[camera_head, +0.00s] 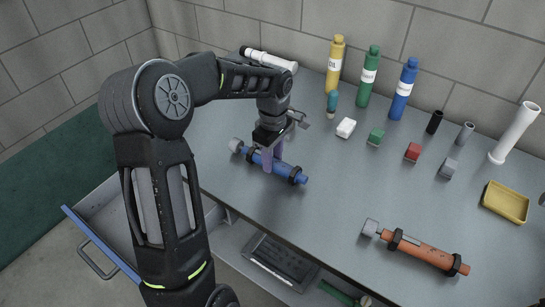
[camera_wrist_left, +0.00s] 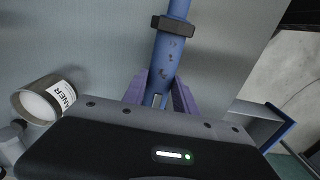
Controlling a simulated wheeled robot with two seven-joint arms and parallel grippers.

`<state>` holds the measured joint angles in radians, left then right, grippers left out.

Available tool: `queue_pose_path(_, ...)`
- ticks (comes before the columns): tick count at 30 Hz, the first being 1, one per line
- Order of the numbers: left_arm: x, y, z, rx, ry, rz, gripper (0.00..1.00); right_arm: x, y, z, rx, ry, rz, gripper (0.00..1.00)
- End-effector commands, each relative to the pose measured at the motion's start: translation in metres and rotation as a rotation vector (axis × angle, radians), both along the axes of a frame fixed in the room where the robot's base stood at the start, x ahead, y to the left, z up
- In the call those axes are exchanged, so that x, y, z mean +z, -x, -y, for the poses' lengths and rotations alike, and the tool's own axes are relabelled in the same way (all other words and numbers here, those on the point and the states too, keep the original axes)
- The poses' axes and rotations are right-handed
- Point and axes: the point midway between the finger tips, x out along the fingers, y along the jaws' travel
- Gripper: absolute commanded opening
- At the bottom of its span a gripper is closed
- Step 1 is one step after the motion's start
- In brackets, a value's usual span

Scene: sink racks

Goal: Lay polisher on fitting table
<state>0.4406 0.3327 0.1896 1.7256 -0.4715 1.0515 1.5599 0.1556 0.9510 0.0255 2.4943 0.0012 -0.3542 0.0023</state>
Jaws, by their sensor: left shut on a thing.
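A blue cylindrical tool (camera_head: 290,173) with black rings and a pale round head at its left end is in the left part of the table; it seems to be the polisher. My left gripper (camera_head: 271,163) points down and is shut across its middle. In the left wrist view the purple fingers (camera_wrist_left: 160,95) close on the scuffed blue body (camera_wrist_left: 168,55). The tool lies on or just above the grey table (camera_head: 330,205); I cannot tell whether it touches. My right gripper is not in view.
An orange tool (camera_head: 425,252) with a grey head lies near the front right. Yellow, green and blue bottles (camera_head: 403,90) stand at the back, with small blocks (camera_head: 376,137) before them. A yellow tray (camera_head: 505,202) is at right. An open drawer (camera_head: 110,222) juts out front left.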

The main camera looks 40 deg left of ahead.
Motion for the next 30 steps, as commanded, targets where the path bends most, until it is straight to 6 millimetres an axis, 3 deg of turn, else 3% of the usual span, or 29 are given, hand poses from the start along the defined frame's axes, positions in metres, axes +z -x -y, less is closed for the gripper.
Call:
queue_pose_path(3, 0.001, 0.0, 0.0, 0.0, 0.0, 0.001, 0.0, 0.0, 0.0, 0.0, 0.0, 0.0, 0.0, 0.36)
queue_pose_path(4, 0.0, 0.0, 0.0, 0.0, 0.0, -0.001, 0.35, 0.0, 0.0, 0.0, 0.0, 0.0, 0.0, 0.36)
queue_pose_path(12, 0.0, 0.0, 0.0, 0.0, 0.0, -0.001, 0.55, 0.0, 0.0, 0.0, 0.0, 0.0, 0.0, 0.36)
queue_pose_path(23, 0.005, -0.001, 0.0, 0.0, 0.0, 0.001, 0.55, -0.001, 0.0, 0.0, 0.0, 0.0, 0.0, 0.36)
queue_pose_path(30, 0.038, -0.002, 0.0, 0.0, -0.001, 0.004, 0.55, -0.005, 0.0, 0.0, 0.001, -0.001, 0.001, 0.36)
